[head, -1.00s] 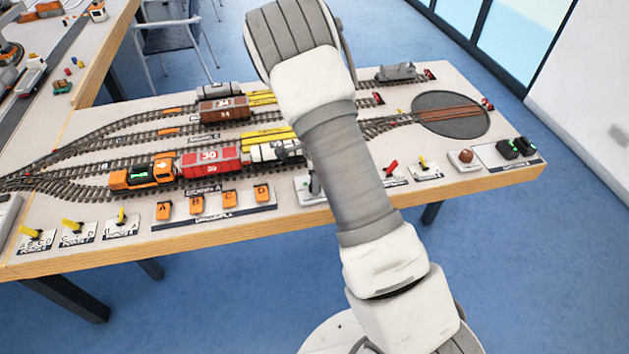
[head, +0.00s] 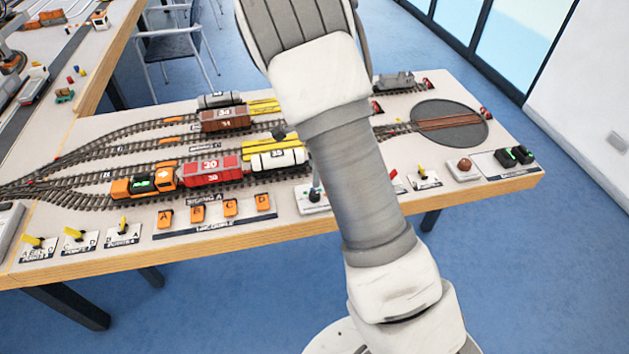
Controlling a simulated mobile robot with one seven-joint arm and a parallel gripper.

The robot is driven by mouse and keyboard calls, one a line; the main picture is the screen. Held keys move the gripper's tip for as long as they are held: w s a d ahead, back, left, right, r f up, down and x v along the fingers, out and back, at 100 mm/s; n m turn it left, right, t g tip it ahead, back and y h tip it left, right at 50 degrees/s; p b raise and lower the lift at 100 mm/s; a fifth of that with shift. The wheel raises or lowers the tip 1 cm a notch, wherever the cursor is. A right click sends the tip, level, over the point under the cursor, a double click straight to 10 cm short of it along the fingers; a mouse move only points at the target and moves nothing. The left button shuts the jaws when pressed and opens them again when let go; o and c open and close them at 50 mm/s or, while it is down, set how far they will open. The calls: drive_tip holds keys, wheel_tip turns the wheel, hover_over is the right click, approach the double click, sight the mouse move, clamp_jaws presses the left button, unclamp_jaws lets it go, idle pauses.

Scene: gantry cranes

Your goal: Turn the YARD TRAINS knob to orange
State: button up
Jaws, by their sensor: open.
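I cannot pick out the YARD TRAINS knob; most labels on the table's front edge are too small or blurred to read. A reddish-brown dome (head: 465,165) sits on a small plate at the right front. A grey-green lever (head: 315,188) stands on a plate left of my arm, partly covered by it. My arm crosses the middle of the view, and my gripper does not show clearly. A small dark piece (head: 278,132) shows left of the arm above the tracks; I cannot tell what it belongs to.
The layout table (head: 110,262) carries tracks, an orange locomotive (head: 145,184), a red wagon (head: 212,171) and a turntable (head: 450,123). Orange lettered blocks (head: 198,214) and yellow levers (head: 74,234) line the front.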

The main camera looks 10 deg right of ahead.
wheel_tip(320, 180, up, 8)
drive_tip(key=shift+s+p, duration=0.25)
drive_tip(key=shift+p, duration=0.1)
drive_tip(key=s+r+n+t+y, duration=0.2)
drive_tip(key=s+r+n, duration=0.8)
drive_tip(key=s+r, duration=0.4)
drive_tip(key=s+r+n+t+h, duration=0.2)
drive_tip(key=s+r+n+t, duration=0.1)
drive_tip(key=s+n, duration=0.6)
drive_tip(key=s+r, duration=0.1)
drive_tip(key=s, duration=0.2)
drive_tip(key=shift+s+r, duration=0.15)
drive_tip(key=shift+r, duration=0.25)
